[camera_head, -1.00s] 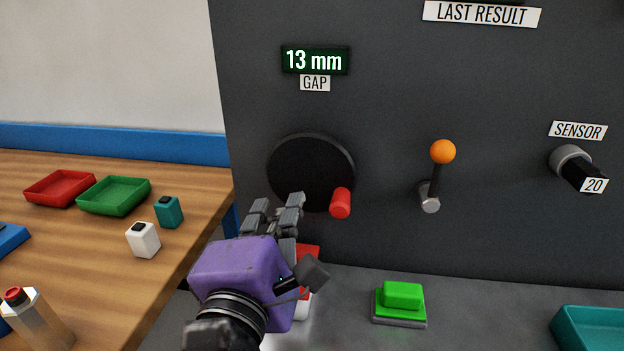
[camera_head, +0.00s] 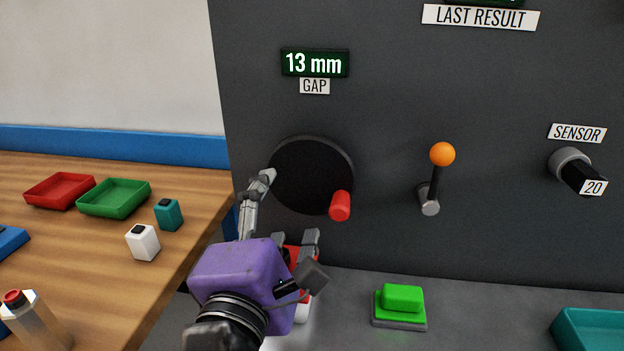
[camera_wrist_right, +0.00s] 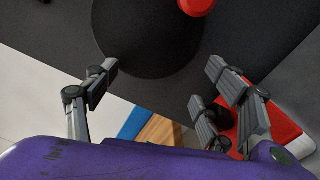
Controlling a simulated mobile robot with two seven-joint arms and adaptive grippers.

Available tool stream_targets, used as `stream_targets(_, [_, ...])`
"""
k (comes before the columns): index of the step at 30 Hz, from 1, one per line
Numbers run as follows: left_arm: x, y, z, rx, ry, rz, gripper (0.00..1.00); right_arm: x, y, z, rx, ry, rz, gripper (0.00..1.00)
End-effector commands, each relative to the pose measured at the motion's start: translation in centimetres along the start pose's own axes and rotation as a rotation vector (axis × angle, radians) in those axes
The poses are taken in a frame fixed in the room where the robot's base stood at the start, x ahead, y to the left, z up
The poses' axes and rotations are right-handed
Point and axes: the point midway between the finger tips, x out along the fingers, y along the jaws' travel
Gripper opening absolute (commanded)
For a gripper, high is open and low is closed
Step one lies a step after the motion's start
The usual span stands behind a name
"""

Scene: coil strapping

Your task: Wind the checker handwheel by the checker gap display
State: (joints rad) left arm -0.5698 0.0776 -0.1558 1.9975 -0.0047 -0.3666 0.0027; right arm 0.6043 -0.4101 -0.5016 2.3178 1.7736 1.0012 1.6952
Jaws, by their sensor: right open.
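The checker handwheel (camera_head: 308,170) is a black disc on the dark panel, with a red knob (camera_head: 340,206) at its lower right. The gap display (camera_head: 314,64) above it reads 13 mm. My purple right gripper (camera_head: 286,210) is open and empty, with its fingers spread at the wheel's lower left. I cannot tell whether a finger touches the rim. In the right wrist view the wheel (camera_wrist_right: 150,45) lies beyond the open fingers (camera_wrist_right: 165,82), and the red knob (camera_wrist_right: 196,5) is cut by the top edge. My left gripper is not in view.
A red-topped white object (camera_head: 303,258) stands close below my right gripper, partly hidden. Right of the wheel are an orange-tipped lever (camera_head: 442,155), a green button (camera_head: 402,297) and the sensor knob (camera_head: 575,168). A wooden table (camera_head: 90,265) with trays is at left.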

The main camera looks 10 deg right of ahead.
Motion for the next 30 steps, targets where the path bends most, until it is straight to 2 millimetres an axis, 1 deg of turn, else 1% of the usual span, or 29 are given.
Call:
stream_targets(5, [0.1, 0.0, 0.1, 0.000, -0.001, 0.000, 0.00, -0.3, -0.2, -0.1, -0.002, 0.001, -0.004, 0.78])
stream_targets(24, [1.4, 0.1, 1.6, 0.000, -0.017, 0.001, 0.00, -5.3, -0.2, -0.1, -0.002, 0.001, -0.002, 0.78])
stream_targets(30, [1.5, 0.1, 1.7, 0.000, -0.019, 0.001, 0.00, -6.0, -0.1, 0.0, -0.001, 0.001, -0.003, 0.78])
